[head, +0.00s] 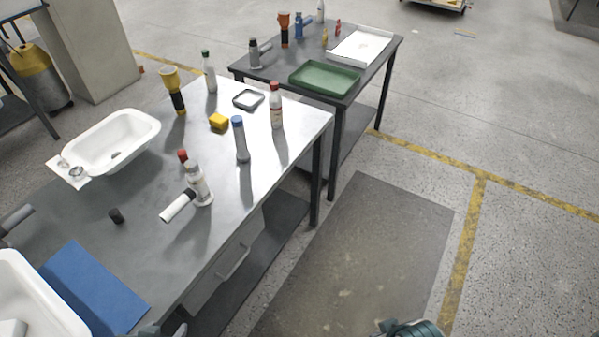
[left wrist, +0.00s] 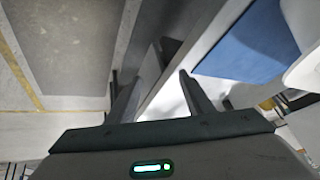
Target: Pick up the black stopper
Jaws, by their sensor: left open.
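The black stopper (head: 117,216) is a small dark cylinder on the grey workbench (head: 60,216), left of a white roll and behind the blue mat (head: 95,287). My left gripper (left wrist: 158,85) is open in the left wrist view, with nothing between its fingers. It is by the bench's front edge, near the blue mat, which also shows in the left wrist view (left wrist: 248,45). In the head view only a small part of my left gripper (head: 165,331) shows at the bottom edge, well in front of the stopper. The stopper is not visible in the left wrist view.
A white basin (head: 150,125) lies behind the stopper. A clear bottle (head: 199,186) and blue-capped bottle (head: 241,142) stand to its right. Another white basin (head: 38,312) is at front left. The bench around the stopper is clear. A second table holds a green tray (head: 325,78).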

